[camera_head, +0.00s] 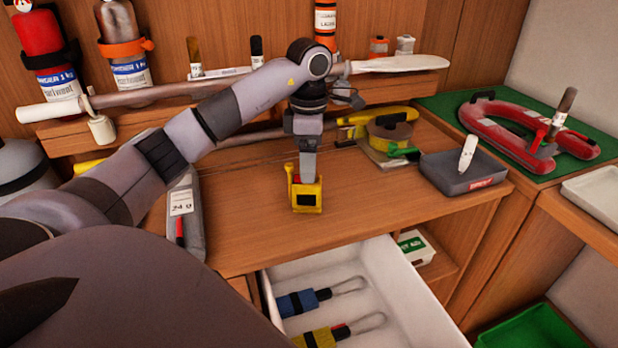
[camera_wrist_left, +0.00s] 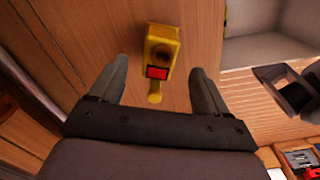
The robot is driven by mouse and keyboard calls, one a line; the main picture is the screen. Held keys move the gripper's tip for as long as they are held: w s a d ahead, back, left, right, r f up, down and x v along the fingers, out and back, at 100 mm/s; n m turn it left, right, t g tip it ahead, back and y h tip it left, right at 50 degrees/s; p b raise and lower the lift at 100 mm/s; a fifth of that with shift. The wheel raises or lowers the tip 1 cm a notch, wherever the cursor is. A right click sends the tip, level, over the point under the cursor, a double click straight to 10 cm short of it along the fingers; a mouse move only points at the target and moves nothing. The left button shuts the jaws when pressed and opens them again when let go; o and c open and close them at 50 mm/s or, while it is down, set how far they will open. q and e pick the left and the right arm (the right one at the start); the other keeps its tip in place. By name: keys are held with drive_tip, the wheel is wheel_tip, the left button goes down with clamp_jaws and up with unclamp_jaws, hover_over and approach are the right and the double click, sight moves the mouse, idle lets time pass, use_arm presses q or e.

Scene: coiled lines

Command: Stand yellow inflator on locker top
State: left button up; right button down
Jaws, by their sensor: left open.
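The yellow inflator (camera_head: 306,199), a small boxy body with a dark panel and a yellow lever at its side, is on the wooden locker top (camera_head: 370,195) above the open drawer. My left gripper (camera_head: 307,176) is directly over it in the head view and hides part of its upper end. In the left wrist view the inflator (camera_wrist_left: 162,46) shows a dark round recess, a red patch and a lever. There my left gripper (camera_wrist_left: 158,90) is open, its fingers apart either side of the lever, with nothing clamped.
An open white drawer (camera_head: 395,282) below holds a blue item (camera_head: 303,301) and a yellow one with wire loops. To the right are a grey tray (camera_head: 462,175) and a red horseshoe-shaped float (camera_head: 490,128). A grey case (camera_head: 187,215) lies left. Clear wood surrounds the inflator.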

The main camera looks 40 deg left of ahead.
use_arm(q)
wheel_tip(320, 180, up, 5)
drive_tip(key=shift+r+p, duration=0.2)
drive_tip(key=shift+p, duration=0.35)
idle(0.4)
